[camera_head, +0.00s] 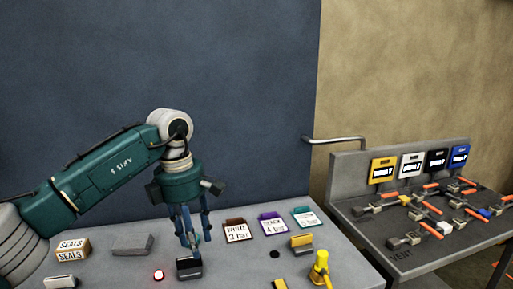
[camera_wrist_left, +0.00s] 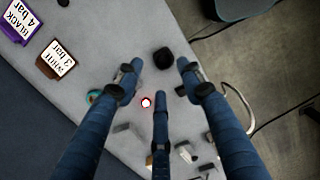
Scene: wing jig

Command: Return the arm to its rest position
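My left arm comes in from the left in the head view, with its gripper (camera_head: 192,238) pointing down over the grey table (camera_head: 130,270). Its blue fingers also show in the wrist view (camera_wrist_left: 159,76); they are spread, with nothing held between them. A dark block with a light edge (camera_head: 189,268) sits below the fingertips in the head view. In the wrist view a black piece (camera_wrist_left: 163,58) lies beyond the fingers; I cannot tell whether it is the same block. My right gripper is in neither view.
A red light (camera_head: 158,275), SEALS boxes (camera_head: 72,247), a grey block (camera_head: 132,244) and a yellow-topped post (camera_head: 320,267) stand on the table. Brown (camera_head: 237,231), purple (camera_head: 272,225) and green cards lie behind. A second bench (camera_head: 420,262) with clamps stands at right.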

